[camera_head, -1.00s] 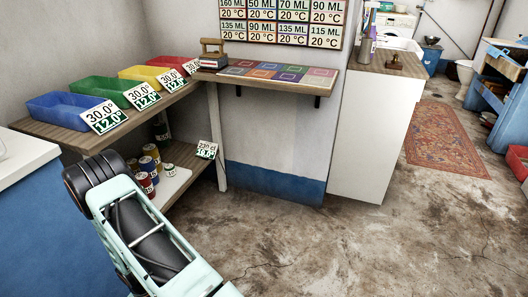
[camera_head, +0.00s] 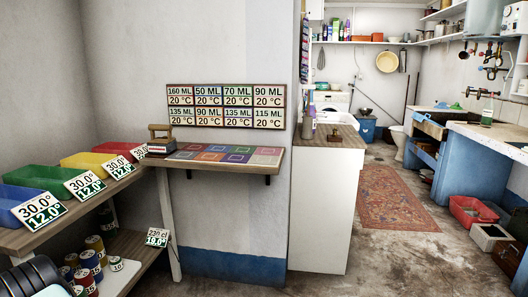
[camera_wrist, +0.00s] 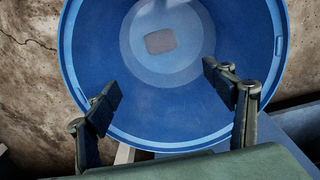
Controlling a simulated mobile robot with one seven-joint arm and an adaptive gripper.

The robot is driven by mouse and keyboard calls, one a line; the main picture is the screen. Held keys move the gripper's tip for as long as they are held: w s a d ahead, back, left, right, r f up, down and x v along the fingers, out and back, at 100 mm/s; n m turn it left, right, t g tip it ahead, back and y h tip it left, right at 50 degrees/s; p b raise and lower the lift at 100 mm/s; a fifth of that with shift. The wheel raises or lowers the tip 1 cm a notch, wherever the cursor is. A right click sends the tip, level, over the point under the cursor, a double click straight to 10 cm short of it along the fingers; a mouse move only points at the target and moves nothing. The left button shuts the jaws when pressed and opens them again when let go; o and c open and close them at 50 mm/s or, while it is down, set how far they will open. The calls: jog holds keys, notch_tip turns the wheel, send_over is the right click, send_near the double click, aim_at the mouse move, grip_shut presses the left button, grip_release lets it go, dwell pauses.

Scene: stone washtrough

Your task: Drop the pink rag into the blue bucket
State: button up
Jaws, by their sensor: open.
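A blue bucket (camera_wrist: 172,110) fills the wrist view, seen from above into its round open mouth. My gripper (camera_wrist: 161,86) is open, with its two fingers spread apart over the bucket and nothing between them. A small dull brownish-pink patch (camera_wrist: 160,41) shows at the bottom of the bucket; I cannot tell whether it is the pink rag. I see no other pink rag. My gripper is out of the head view.
Brown stained floor surrounds the bucket. In the head view, a wooden counter (camera_head: 221,157) with coloured squares and a white cabinet (camera_head: 322,205) stand ahead. Coloured bins line the left shelf. A patterned rug (camera_head: 395,197) lies on the right floor. A small blue bucket (camera_head: 366,129) stands farther back.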

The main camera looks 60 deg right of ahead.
notch_tip(320, 180, up, 11)
jog(key=shift+r, duration=0.15)
dwell(0.4)
